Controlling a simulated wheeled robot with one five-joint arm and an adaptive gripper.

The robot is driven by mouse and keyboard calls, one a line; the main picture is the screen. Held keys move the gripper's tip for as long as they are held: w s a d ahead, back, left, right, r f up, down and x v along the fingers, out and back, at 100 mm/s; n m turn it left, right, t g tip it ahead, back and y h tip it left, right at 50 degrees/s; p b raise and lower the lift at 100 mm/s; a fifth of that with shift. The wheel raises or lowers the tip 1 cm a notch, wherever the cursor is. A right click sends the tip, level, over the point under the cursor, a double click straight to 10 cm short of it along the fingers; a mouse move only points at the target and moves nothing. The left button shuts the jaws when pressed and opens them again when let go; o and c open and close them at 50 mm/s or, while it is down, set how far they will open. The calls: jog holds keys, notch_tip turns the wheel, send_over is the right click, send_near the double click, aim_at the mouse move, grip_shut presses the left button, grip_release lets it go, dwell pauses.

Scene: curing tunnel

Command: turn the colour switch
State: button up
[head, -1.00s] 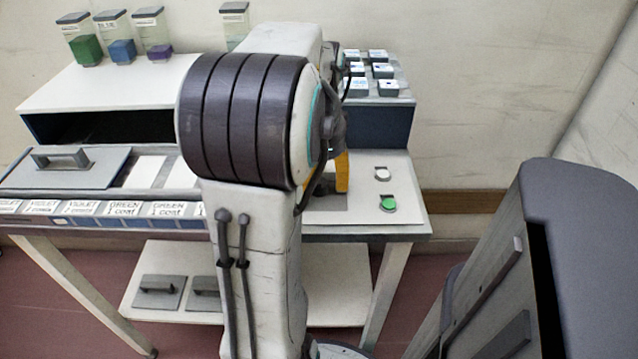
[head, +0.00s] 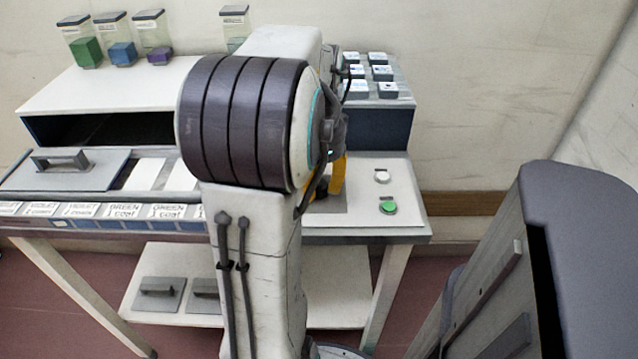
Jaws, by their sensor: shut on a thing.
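My gripper (head: 331,186) shows only in part, behind my arm, as yellow finger parts and a dark tip low over the grey plate (head: 334,204) on the right of the bench. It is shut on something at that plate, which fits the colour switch. The switch itself is hidden by my gripper and arm, so its setting cannot be seen. Right of the gripper on the white panel are a pale round button (head: 382,176) and a green round button (head: 388,207), both apart from it.
A tunnel housing (head: 100,90) with an open front stands at left, with jars of coloured blocks (head: 122,52) behind. A handled lid (head: 65,165) lies before it. A box with several white keys (head: 385,105) stands behind the panel. A dark cabinet (head: 580,240) is at right.

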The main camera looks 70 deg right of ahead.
aim_at(319, 180)
jog(key=shift+n, duration=0.3)
jog(key=n+p, duration=0.2)
jog(key=n, duration=0.2)
jog(key=shift+a+n, duration=0.1)
jog(key=shift+n, duration=0.2)
jog(key=shift+f+n+p, duration=0.15)
jog(key=shift+n+p, duration=0.55)
jog(key=shift+n, duration=1.6)
jog(key=o, duration=1.2)
notch_tip(319, 180, up, 12)
